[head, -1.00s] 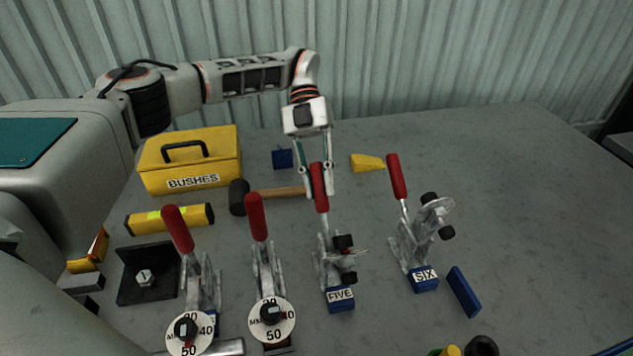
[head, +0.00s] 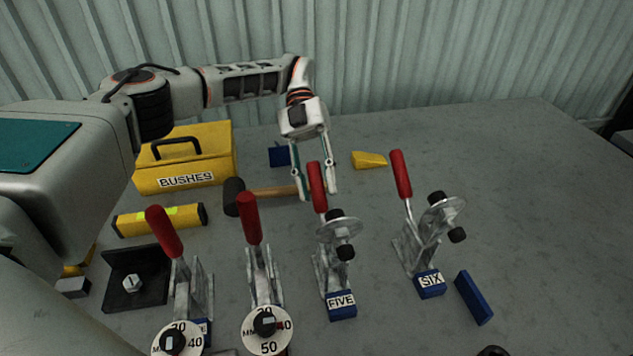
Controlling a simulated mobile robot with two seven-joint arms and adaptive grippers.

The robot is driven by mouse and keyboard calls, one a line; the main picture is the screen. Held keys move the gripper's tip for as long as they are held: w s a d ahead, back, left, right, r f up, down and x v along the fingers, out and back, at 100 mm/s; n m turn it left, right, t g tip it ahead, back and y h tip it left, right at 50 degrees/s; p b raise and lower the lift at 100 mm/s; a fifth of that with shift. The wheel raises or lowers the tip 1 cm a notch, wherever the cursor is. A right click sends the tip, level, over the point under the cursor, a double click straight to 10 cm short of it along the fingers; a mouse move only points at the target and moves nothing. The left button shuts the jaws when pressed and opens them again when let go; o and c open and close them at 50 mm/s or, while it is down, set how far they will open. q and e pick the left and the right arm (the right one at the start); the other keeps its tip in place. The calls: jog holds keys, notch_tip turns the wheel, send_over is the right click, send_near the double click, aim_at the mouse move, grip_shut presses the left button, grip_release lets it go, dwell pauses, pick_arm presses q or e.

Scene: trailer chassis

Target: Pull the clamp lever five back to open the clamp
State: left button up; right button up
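Clamp five stands on a blue base (head: 341,304) labelled FIVE, right of the middle of the clamp row. Its red lever handle (head: 317,187) stands nearly upright, leaning slightly left. Its round disc with black knobs (head: 338,229) is raised and tilted above the base. My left gripper (head: 318,196) comes from behind, pointing down. Its two fingers are open, one on each side of the handle, with a wider spread than the handle. I cannot tell whether either finger touches it. My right gripper is not in view.
Clamp six (head: 429,284) stands to the right with its disc raised. Two dial clamps, one with red handle (head: 250,218), stand left. A hammer (head: 270,191) lies behind, near the yellow BUSHES box (head: 185,160). A blue block (head: 473,297) lies right. The table's right side is clear.

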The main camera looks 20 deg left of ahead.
pick_arm(q)
jog(key=shift+r, duration=5)
